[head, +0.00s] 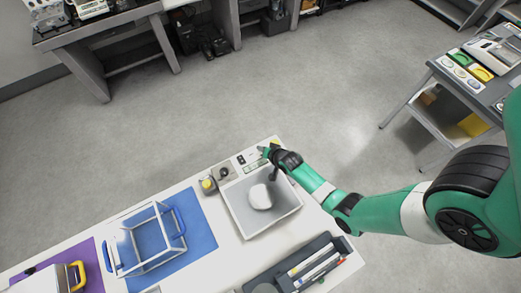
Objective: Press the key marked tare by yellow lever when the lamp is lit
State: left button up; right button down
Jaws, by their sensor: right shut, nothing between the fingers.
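My right arm comes in from the right, and its gripper (272,151) is shut and empty at the far right corner of the white table (223,244). It is over or beside a small panel (252,157) with dark and green marks, partly hidden by the gripper. I cannot tell whether it touches a key. A small yellow part (275,143) shows just behind the gripper; another yellow knob (208,183) sits on a small grey device to the left. The tare label and the lamp's state are too small to read. My left gripper is not in view.
A grey tray (236,216) with a white rounded object (260,197) lies below the gripper. A white frame with blue handles (147,241) stands on a blue mat (201,238). A dark organiser (262,282) lies at the near edge. A side cart (438,72) stands right.

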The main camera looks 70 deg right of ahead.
jog(key=shift+f+b, duration=0.4)
dwell(0.4)
jog(key=shift+r, duration=0.1)
jog(key=shift+r+p, duration=0.75)
jog(key=shift+p, duration=0.05)
jog(key=shift+r, duration=0.1)
notch_tip(320, 180, up, 5)
jog(key=p, duration=0.4)
jog(key=shift+p, duration=0.35)
dwell(0.5)
